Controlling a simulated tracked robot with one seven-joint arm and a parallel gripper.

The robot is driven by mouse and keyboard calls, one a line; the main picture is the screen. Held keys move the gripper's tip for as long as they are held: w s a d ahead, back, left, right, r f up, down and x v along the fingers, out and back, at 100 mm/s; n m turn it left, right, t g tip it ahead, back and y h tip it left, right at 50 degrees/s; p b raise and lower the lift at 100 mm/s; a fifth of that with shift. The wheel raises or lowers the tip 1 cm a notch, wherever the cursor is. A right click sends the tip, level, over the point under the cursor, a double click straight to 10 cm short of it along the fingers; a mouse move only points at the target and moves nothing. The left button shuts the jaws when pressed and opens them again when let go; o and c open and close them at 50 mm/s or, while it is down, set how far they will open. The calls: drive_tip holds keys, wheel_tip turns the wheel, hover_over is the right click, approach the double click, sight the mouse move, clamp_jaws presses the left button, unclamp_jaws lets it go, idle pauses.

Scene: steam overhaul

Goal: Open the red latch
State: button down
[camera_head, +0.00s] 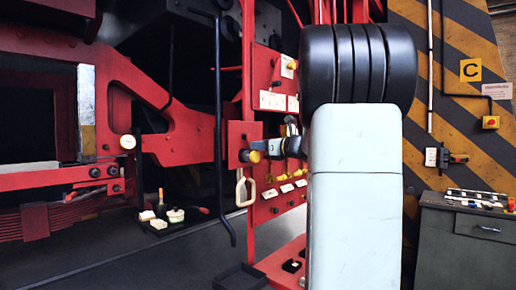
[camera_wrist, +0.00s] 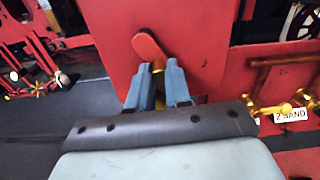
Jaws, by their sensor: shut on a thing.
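The red latch (camera_wrist: 149,46) is a rounded red lever on a red panel, tilted in the wrist view. The exact contact is partly hidden by the fingers. In the head view, my gripper (camera_head: 272,147) reaches left to the red plate (camera_head: 237,137) with a brass knob (camera_head: 254,157). My arm hides much there.
Brass valve handles (camera_wrist: 283,108) and a "2 SAND" label (camera_wrist: 291,115) are at the right in the wrist view. A cream loop handle (camera_head: 241,188) hangs below the plate. A dark vertical pipe (camera_head: 218,120) stands left of it. A grey cabinet (camera_head: 460,240) stands at right.

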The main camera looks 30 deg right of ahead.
drive_tip(key=shift+w+d+r+n, duration=0.1)
drive_tip(key=shift+d+r+n, duration=0.2)
drive_tip(key=shift+n, duration=1.35)
drive_tip(key=shift+w+d+r+n, duration=0.1)
drive_tip(key=shift+d+r+n, duration=0.2)
drive_tip(key=shift+n, duration=1.4)
drive_tip(key=shift+w+d+r+n, duration=0.15)
drive_tip(key=shift+r+n, duration=0.25)
drive_tip(key=shift+n, duration=1.25)
drive_tip(key=c, duration=1.1)
unclamp_jaws()
drive_tip(key=shift+s, duration=0.1)
drive_tip(key=shift+o, duration=0.2)
drive_tip(key=v, duration=1.3)
drive_tip(key=shift+s, duration=0.35)
